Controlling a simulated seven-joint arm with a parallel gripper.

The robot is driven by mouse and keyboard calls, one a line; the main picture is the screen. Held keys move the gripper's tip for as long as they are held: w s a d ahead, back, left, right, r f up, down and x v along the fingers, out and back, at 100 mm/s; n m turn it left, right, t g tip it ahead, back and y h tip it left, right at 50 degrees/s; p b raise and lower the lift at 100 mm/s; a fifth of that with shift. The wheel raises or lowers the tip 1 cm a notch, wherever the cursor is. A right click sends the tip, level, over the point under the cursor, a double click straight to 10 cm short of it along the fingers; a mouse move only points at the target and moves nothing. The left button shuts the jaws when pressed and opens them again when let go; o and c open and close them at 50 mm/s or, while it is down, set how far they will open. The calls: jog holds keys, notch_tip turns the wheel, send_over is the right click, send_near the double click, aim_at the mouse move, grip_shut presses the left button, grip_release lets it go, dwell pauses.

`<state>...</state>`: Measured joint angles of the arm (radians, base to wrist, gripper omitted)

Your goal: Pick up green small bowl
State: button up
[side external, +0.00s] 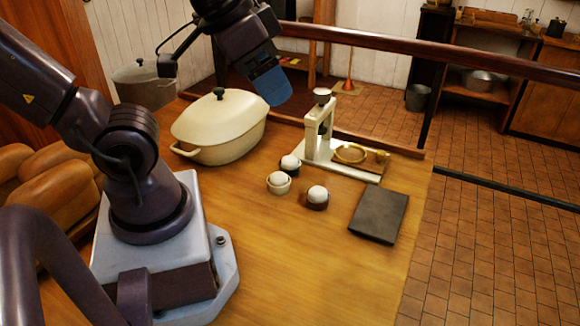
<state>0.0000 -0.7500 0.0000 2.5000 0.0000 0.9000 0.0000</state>
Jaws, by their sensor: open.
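No clearly green small bowl shows in the side external view. Three small bowls or cups with white, egg-like rounds in them stand close together mid-table: a pale cream one (279,188), a dark brown one (317,204) at the right, and another dark one (287,172) behind, partly hidden. My gripper (273,88) has a blue end. It hangs above the table, beyond and well above the bowls, touching nothing that I can see. It is open and looks empty; the gap between its fingers is not clear from this side.
A large lidded cream pot (218,138) stands left of the bowls. A cream stand with a brass ring (322,140) is behind them to the right. A dark flat book or slab (378,216) lies at the right. Rounded loaves (50,195) are far left.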

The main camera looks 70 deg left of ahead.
jog(key=w+a+f+m+g+y, duration=0.25)
jog(key=w+a+f+g, duration=0.2)
jog(key=w, duration=0.25)
jog(key=w+a+f+m+g+y, duration=0.2)
jog(key=w+a+f+m+g, duration=0.15)
jog(key=w+f, duration=0.3)
jog(key=m+g+y, duration=0.5)
jog(key=y, duration=0.2)
send_near(295, 161)
jog(key=shift+w+d+r, duration=0.15)
jog(key=shift+d+r, duration=0.25)
jog(key=shift+d, duration=0.25)
jog(key=shift+a+f+m, duration=0.1)
jog(key=shift+f+m, duration=0.15)
jog(key=shift+m, duration=0.05)
jog(key=x, duration=0.6)
jog(key=shift+s+a+f, duration=0.2)
jog(key=shift+a, duration=0.05)
jog(key=shift+x, duration=3.15)
jog(key=shift+w+a, duration=0.1)
jog(key=shift+w, duration=0.05)
